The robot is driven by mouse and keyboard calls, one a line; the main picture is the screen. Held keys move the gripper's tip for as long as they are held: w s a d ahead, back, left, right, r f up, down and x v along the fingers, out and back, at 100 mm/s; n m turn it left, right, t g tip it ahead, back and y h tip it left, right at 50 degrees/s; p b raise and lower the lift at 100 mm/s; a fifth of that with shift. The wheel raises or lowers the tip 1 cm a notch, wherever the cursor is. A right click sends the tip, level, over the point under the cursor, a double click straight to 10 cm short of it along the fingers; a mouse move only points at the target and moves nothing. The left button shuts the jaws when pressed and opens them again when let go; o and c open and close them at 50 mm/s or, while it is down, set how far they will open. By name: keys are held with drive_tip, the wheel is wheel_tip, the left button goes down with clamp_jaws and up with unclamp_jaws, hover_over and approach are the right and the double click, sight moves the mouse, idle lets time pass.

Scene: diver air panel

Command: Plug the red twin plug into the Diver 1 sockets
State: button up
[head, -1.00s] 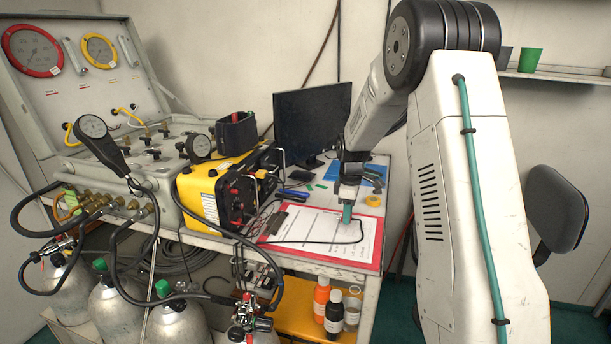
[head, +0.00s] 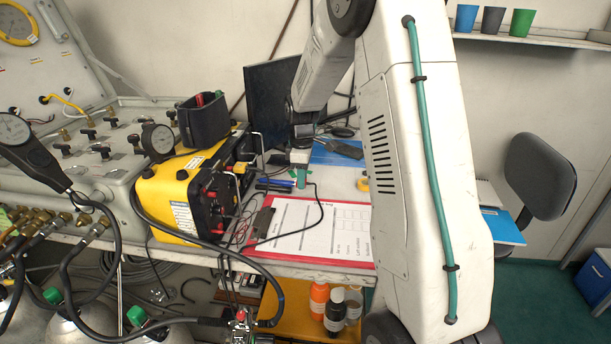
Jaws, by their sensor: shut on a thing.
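The yellow box (head: 165,195) stands on the bench left of centre; red and black sockets (head: 213,200) show on its side panel. I cannot read which ones are marked Diver 1. My gripper (head: 302,178), small and with teal fingertips, points down over the desk, right of the box and apart from it. A thin black cable (head: 321,212) runs from beside the fingertips in a loop down over the clipboard. The gripper is shut on the plug end of this cable. The plug's red body is too small and hidden to make out.
The clipboard with paper (head: 310,232) lies at the bench's front edge. Blue-handled pliers (head: 274,186) and yellow tape (head: 363,184) lie nearby. A monitor (head: 272,105) stands behind. Dark leads (head: 235,225) hang before the box. A gauge (head: 158,142) stands on the panel at left.

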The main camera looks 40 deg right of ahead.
drive_tip(key=s+a+r, duration=0.5)
drive_tip(key=a, duration=0.5)
drive_tip(key=s+a+r, duration=0.4)
drive_tip(key=a+r, duration=0.1)
drive_tip(key=a, duration=0.5)
drive_tip(key=shift+w+a+f, duration=0.2)
drive_tip(key=shift+w+a, duration=1.6)
drive_tip(key=shift+a, duration=0.05)
drive_tip(key=shift+w+a, duration=0.6)
idle(2.0)
drive_tip(key=o, duration=1.1)
drive_tip(key=shift+o, duration=0.2)
drive_tip(key=shift+r, duration=0.15)
wheel_tip(320, 180, up, 8)
drive_tip(key=shift+f, duration=0.2)
